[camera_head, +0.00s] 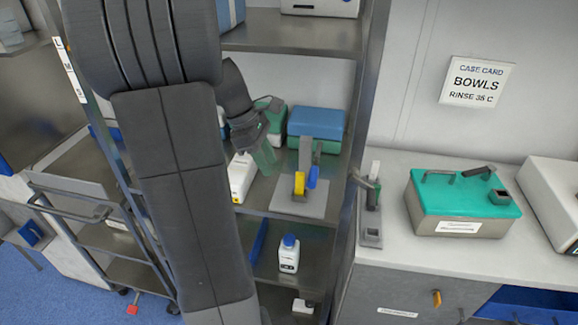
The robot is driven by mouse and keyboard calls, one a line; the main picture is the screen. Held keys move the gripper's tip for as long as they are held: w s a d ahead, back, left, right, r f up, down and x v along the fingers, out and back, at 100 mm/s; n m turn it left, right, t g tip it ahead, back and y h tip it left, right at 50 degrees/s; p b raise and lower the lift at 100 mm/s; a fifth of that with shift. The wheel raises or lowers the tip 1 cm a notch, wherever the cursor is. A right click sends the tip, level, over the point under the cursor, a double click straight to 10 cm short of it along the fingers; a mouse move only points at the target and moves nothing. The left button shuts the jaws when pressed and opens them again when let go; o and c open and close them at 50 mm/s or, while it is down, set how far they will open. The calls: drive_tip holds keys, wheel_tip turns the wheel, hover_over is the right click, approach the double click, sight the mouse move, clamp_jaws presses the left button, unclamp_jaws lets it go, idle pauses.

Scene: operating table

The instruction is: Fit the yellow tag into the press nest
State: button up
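The yellow tag (299,183) hangs upright at a small grey stand (305,155) on the middle shelf, beside a blue tag (312,176). The stand has a pale flat base plate (294,202). A small grey press (371,220) with a lever stands on the counter to the right of the shelf post; its nest seems to be at the low front block but is too small to make out. My gripper (265,158), with greenish fingers, points down to the left of the stand, apart from the tag. Its finger gap is not clear.
A white bottle-like device (242,177) lies left below my gripper. A blue-topped green box (317,128) stands behind the stand. The shelf post (357,130) separates shelf and counter. A green-lidded box (462,205) stands right of the press. A white bottle (289,254) is below.

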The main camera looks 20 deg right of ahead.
sight(301, 173)
drive_tip(key=a, duration=0.1)
drive_tip(key=w+a, duration=0.2)
drive_tip(key=a, duration=0.1)
drive_tip(key=shift+w+a, duration=0.1)
drive_tip(key=shift+w, duration=0.15)
drive_tip(key=s+d, duration=0.2)
drive_tip(key=d, duration=0.1)
drive_tip(key=s+d, duration=0.2)
drive_tip(key=d, duration=0.1)
drive_tip(key=s+d+p, duration=0.1)
drive_tip(key=s+d, duration=0.1)
drive_tip(key=d, duration=0.2)
drive_tip(key=shift+s, duration=0.1)
drive_tip(key=x, duration=0.4)
drive_tip(key=shift+d, duration=0.1)
drive_tip(key=shift+s+d+f, duration=0.15)
drive_tip(key=shift+f, duration=0.5)
drive_tip(key=shift+r, duration=0.15)
